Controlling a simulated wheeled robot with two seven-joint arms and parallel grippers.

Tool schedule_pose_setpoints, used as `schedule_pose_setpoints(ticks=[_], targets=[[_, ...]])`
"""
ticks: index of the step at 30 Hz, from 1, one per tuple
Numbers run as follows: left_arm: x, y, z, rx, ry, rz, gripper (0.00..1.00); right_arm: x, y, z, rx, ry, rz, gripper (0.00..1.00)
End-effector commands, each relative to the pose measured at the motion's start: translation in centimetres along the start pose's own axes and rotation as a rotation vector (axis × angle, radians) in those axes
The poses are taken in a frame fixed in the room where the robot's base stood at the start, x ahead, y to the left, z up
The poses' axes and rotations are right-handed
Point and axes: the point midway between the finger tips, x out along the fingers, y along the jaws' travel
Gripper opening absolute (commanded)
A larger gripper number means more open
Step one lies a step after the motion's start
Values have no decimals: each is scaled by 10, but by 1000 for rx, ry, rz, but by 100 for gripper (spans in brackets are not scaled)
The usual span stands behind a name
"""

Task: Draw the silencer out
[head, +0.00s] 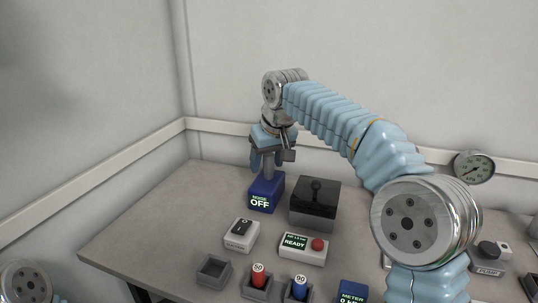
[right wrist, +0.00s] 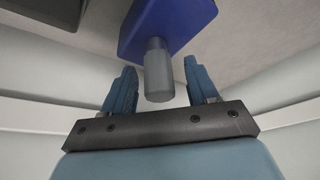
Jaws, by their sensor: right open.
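The silencer is a grey cylinder (head: 269,168) standing upright on the blue noise box (head: 265,192), whose label reads OFF. In the right wrist view the silencer (right wrist: 158,72) sticks out of the blue box (right wrist: 165,25) between the two blue fingers. My right gripper (head: 268,158) is above the blue box at the silencer's free end. In the right wrist view the gripper (right wrist: 160,82) is open, with a gap on each side of the silencer. My left gripper is out of view.
A dark glossy box (head: 315,205) stands right of the noise box. In front are a switch box (head: 241,236), a READY tester with a red button (head: 303,247) and small holders with a red cylinder (head: 258,275) and a blue cylinder (head: 299,287). The table's left side (head: 165,235) is clear.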

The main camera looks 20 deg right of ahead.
Motion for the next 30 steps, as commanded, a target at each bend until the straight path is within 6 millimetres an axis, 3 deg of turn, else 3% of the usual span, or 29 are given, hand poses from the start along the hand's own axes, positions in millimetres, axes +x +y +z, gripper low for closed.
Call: schedule_pose_setpoints(ticks=[6, 16, 17, 23, 30], targets=[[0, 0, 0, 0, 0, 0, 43, 0, 0, 0, 0, 0, 0, 55], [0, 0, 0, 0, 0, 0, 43, 0, 0, 0, 0, 0, 0, 5], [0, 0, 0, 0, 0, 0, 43, 0, 0, 0, 0, 0, 0, 31], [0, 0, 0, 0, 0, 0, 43, 0, 0, 0, 0, 0, 0, 0], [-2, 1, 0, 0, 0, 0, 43, -3, 0, -1, 0, 0, 0, 0]])
